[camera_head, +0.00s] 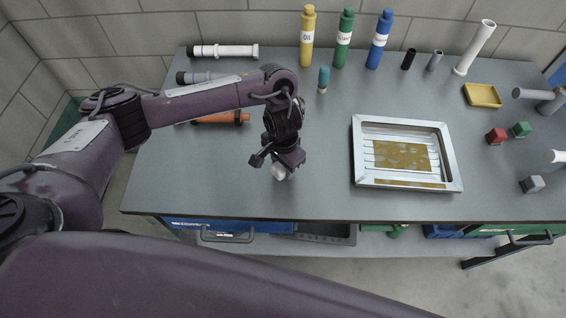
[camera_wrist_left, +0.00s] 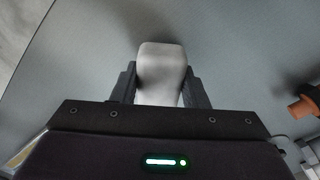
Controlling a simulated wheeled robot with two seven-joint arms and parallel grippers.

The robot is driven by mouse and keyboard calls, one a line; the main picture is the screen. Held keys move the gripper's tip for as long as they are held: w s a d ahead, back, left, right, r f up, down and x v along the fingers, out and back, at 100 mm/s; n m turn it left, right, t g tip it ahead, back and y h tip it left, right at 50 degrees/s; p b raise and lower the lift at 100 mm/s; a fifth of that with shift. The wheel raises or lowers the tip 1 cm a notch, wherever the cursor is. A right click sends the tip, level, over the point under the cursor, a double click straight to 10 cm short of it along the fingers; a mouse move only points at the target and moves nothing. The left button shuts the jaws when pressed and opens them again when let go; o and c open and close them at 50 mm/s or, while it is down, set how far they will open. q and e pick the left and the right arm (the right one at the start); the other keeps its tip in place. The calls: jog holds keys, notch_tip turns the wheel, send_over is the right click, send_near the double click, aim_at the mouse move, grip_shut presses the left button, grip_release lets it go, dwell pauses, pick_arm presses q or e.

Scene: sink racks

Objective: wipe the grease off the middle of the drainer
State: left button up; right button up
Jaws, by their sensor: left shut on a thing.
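The drainer (camera_head: 358,165) is a silver metal tray with ridges on the grey table, right of centre in the head view. A brown-yellow grease patch (camera_head: 402,156) covers its middle, and a thinner grease strip (camera_head: 402,184) runs along its near edge. My left gripper (camera_head: 277,168) is left of the drainer, apart from it, above the table near the front edge. It is shut on a whitish rounded block (camera_wrist_left: 161,75), which shows between the fingers in the left wrist view. The block's underside is hidden. My right gripper is not in view.
Yellow, green and blue bottles (camera_head: 343,38) stand at the back. Several tubes, one orange (camera_head: 222,118), lie at the left. The table between gripper and drainer is clear.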

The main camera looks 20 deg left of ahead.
pick_arm(q)
jog(key=shift+f, duration=0.5)
jog(key=shift+f+b, duration=0.4)
jog(key=shift+f, duration=0.05)
jog(key=o, duration=1.2)
jog(key=shift+r, duration=0.1)
jog(key=shift+r, duration=0.35)
notch_tip(320, 180, up, 7)
jog(key=shift+p, duration=1.1)
